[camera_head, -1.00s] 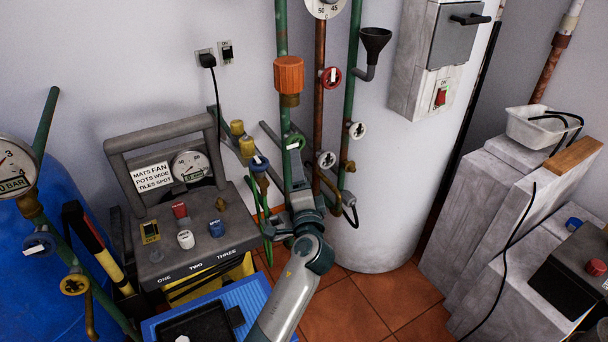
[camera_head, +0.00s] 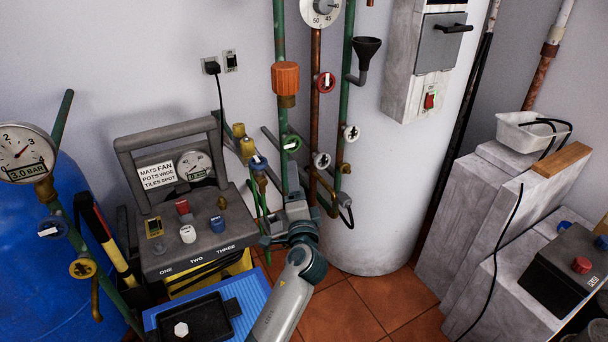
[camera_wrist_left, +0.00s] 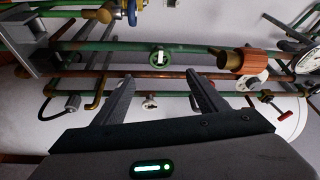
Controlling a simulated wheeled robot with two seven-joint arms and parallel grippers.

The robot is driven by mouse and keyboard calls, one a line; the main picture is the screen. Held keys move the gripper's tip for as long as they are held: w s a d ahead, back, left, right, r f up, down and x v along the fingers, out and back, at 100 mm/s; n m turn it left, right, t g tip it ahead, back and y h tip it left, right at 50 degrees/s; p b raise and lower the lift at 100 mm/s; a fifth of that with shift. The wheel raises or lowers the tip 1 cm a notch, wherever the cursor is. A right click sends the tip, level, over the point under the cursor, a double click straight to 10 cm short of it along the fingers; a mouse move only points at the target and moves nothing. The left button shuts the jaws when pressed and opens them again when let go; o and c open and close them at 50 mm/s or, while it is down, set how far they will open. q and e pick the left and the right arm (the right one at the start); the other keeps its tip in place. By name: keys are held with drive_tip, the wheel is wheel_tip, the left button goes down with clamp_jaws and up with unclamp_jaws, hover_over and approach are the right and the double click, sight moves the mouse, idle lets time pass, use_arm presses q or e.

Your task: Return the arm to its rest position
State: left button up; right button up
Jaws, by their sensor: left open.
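My left arm comes up from the bottom middle of the head view. Its gripper (camera_head: 286,212) is in front of the lower green and copper pipes, left of the white cylinder. In the left wrist view the two fingers (camera_wrist_left: 163,92) are spread wide apart with nothing between them. A round green valve (camera_wrist_left: 158,57) with a white bar shows beyond the fingertips, and also in the head view (camera_head: 291,143) above the gripper. I cannot tell whether a finger touches a pipe. My right gripper is not in view.
An orange cap (camera_head: 285,78) and a red valve (camera_head: 326,83) sit on the pipes. A grey control panel (camera_head: 190,232) stands at left, with a blue tray (camera_head: 252,292) below it. A white cylinder (camera_head: 372,232) is behind right. Tiled floor (camera_head: 352,312) is bare in front.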

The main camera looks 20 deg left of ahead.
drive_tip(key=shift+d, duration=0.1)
use_arm(q)
drive_tip(key=s+a+f+n+g+h, duration=0.1)
drive_tip(key=s+a+f+n+g, duration=0.25)
drive_tip(key=s+f, duration=0.7)
drive_tip(key=s+a+f+n+g+h, duration=0.1)
drive_tip(key=s+a+f+n+g, duration=0.25)
drive_tip(key=s+f, duration=0.7)
drive_tip(key=s+d+f+n+g+h, duration=0.1)
drive_tip(key=s+d+f+g+h, duration=0.2)
drive_tip(key=s, duration=1)
drive_tip(key=s+d+n+g+h, duration=0.1)
drive_tip(key=s+d+g+h, duration=0.2)
drive_tip(key=s, duration=1)
drive_tip(key=s+d+x, duration=0.1)
drive_tip(key=x, duration=1.5)
drive_tip(key=s+d+f+p, duration=0.1)
drive_tip(key=s+f, duration=0.2)
drive_tip(key=f, duration=1.5)
drive_tip(key=shift+t, duration=0.4)
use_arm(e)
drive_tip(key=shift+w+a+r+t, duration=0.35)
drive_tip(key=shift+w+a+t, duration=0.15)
